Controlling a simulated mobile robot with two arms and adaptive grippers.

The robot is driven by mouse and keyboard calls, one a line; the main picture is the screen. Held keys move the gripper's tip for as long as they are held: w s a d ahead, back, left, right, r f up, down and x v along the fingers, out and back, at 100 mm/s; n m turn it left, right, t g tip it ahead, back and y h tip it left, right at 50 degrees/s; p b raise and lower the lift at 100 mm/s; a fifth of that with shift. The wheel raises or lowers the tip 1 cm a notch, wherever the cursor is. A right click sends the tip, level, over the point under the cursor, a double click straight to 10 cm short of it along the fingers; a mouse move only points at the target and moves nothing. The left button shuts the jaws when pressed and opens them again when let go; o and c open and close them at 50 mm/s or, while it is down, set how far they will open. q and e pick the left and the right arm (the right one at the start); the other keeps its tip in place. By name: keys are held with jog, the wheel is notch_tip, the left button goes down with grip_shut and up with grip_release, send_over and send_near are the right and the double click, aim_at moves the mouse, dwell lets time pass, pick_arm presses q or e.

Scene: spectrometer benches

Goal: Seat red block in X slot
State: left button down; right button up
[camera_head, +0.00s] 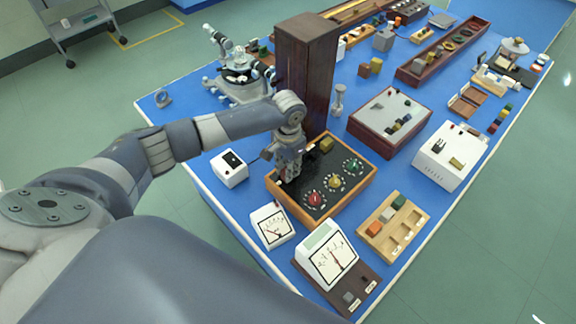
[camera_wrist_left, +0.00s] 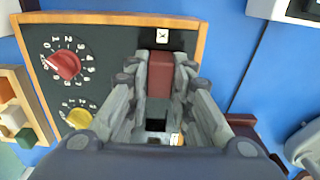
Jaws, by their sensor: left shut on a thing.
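The dark control panel (camera_head: 311,199) has a wooden frame and red, yellow and green dials. My left gripper (camera_head: 288,176) points down over the panel's left part. In the left wrist view my left gripper (camera_wrist_left: 160,82) is shut on the red block (camera_wrist_left: 160,76), which lies between its fingers. A white label marked X (camera_wrist_left: 162,36) shows just beyond the block. The X slot itself is hidden by the block and fingers, so I cannot tell whether the block is above it or in it. A yellow block (camera_head: 326,145) sits at the panel's back. My right gripper is not in view.
A tall dark wooden column (camera_head: 306,65) stands right behind the panel. A small white box (camera_head: 230,168) is to the left, and two meters (camera_head: 270,225) (camera_head: 333,257) stand in front. A wooden tray (camera_head: 375,250) with coloured blocks lies at the right.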

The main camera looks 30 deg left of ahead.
pick_arm(q)
jog(key=shift+f, duration=0.35)
jog(key=c, duration=1.3)
grip_release()
jog(key=shift+c, duration=0.2)
jog(key=shift+r, duration=0.1)
notch_tip(320, 180, up, 12)
